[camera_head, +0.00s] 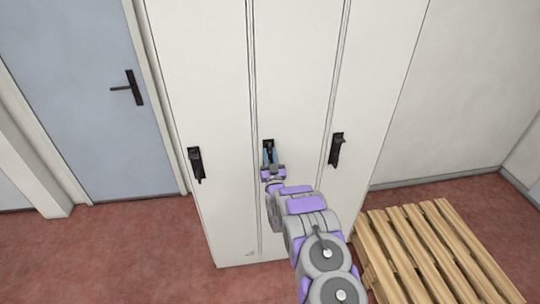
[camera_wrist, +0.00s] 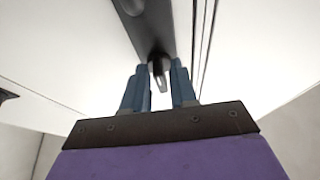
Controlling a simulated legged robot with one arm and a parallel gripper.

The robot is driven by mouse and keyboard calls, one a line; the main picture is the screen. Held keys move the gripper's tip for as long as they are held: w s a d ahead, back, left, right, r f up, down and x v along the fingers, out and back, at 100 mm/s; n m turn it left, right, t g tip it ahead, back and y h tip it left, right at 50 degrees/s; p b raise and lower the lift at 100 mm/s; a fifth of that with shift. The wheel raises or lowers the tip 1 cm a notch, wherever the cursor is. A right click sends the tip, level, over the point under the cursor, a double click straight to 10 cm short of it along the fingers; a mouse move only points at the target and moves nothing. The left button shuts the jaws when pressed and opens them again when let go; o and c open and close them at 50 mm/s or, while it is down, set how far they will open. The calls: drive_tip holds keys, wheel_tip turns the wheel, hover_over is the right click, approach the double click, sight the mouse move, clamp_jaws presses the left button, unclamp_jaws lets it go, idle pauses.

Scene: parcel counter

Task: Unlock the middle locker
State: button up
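The white locker (camera_head: 293,60) has three tall doors side by side, each with a black handle plate. The middle door's black lock handle (camera_head: 269,146) is partly hidden by my gripper (camera_head: 270,158), which is right in front of it. In the wrist view, the middle handle (camera_wrist: 145,22) runs down to a small dark key-like tip (camera_wrist: 160,75). My gripper's two blue fingers (camera_wrist: 160,84) stand apart on either side of this tip, with narrow gaps; firm contact does not show. The left handle (camera_head: 196,164) and right handle (camera_head: 336,149) are on the outer doors.
A wooden pallet (camera_head: 425,245) lies on the red floor (camera_head: 130,245) at the lower right, close to my arm. A blue-grey door (camera_head: 85,80) with a black lever (camera_head: 128,88) is at the left. Floor in front of the locker's left side is clear.

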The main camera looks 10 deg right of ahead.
drive_tip(key=shift+o, duration=0.8)
drive_tip(key=shift+s+r, duration=0.1)
drive_tip(key=shift+r, duration=0.2)
drive_tip(key=shift+s, duration=0.1)
drive_tip(key=b+v, duration=0.8)
drive_tip(key=v, duration=0.9)
drive_tip(key=shift+f+b, duration=0.15)
drive_tip(key=shift+b, duration=0.2)
drive_tip(key=shift+a, duration=0.1)
